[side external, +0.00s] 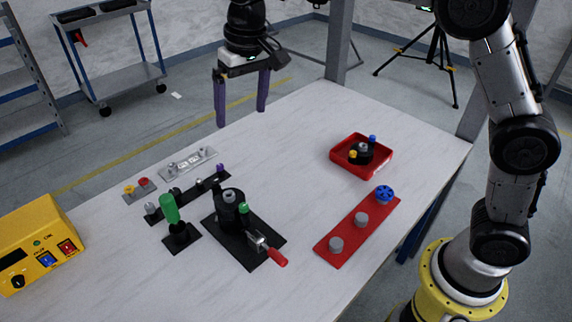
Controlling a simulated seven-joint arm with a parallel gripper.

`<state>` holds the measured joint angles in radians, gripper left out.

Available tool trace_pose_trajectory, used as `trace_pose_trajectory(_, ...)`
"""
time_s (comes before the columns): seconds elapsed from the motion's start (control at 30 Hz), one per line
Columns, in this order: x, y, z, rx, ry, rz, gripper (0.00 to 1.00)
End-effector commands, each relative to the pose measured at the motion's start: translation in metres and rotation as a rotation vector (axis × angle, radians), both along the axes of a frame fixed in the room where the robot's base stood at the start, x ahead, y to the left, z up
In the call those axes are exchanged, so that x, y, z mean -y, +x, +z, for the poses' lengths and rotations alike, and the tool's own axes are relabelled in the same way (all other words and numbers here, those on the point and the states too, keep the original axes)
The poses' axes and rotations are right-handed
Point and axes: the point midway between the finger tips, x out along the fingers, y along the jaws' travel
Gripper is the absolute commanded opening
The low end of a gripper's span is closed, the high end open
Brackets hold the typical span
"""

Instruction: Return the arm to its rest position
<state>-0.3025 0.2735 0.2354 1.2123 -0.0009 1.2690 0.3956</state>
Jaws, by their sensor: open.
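My gripper (241,117) hangs above the far edge of the table (300,130), fingers pointing down. Its two purple fingers are spread wide apart with nothing between them. It is clear of the objects on the table. My silver and black arm stands at the right side, and the links between it and the gripper are partly out of the picture.
A red tray (363,171) holds small parts. A red plate (335,262) carries grey knobs and a blue handwheel (384,194). A black fixture (247,257) has a red-handled lever (277,258). A green-handled joystick (170,208) and yellow box (40,243) stand left. The table's far middle is clear.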

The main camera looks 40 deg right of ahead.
Motion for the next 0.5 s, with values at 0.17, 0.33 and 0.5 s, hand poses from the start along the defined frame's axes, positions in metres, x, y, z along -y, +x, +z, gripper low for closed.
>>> trace_pose_trajectory(0.17, 0.053, -0.055, 0.059, 0.105, 0.023, -0.059, 1.0)
trace_pose_trajectory(0.33, 0.092, -0.117, 0.084, 0.194, 0.027, -0.083, 1.0)
trace_pose_trajectory(0.5, 0.121, -0.184, 0.084, 0.275, 0.016, -0.088, 1.0)
